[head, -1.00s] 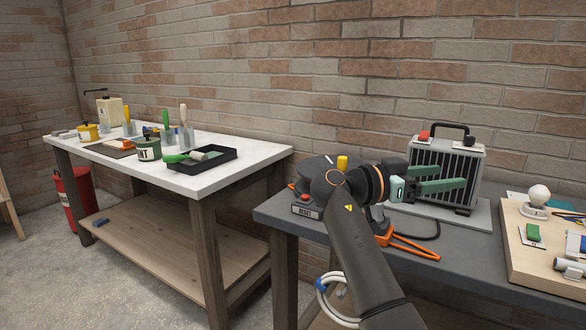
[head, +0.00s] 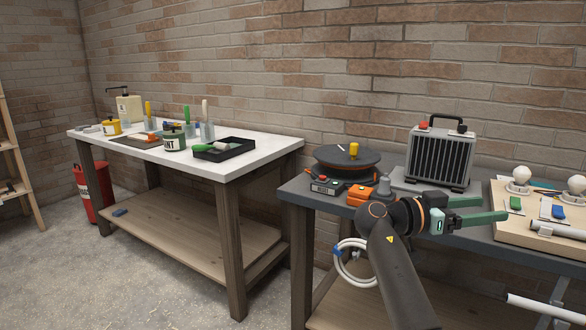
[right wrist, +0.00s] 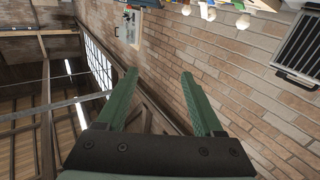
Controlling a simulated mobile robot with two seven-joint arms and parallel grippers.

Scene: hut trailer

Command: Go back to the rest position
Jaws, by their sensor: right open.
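My right gripper (head: 483,209) is in front of the grey workbench (head: 296,187), with its two green fingers pointing right in the head view. The fingers stand apart with nothing between them. The right wrist view shows the same open fingers (right wrist: 158,100) with the brick wall and open space beyond. My left gripper is not in view.
A black-finned grey box (head: 440,157), a dark round turntable (head: 345,160) and an orange object (head: 361,195) are on the grey bench. A wooden board (head: 510,222) with bulbs lies at right. A white-topped table (head: 262,150) with paint things stands left.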

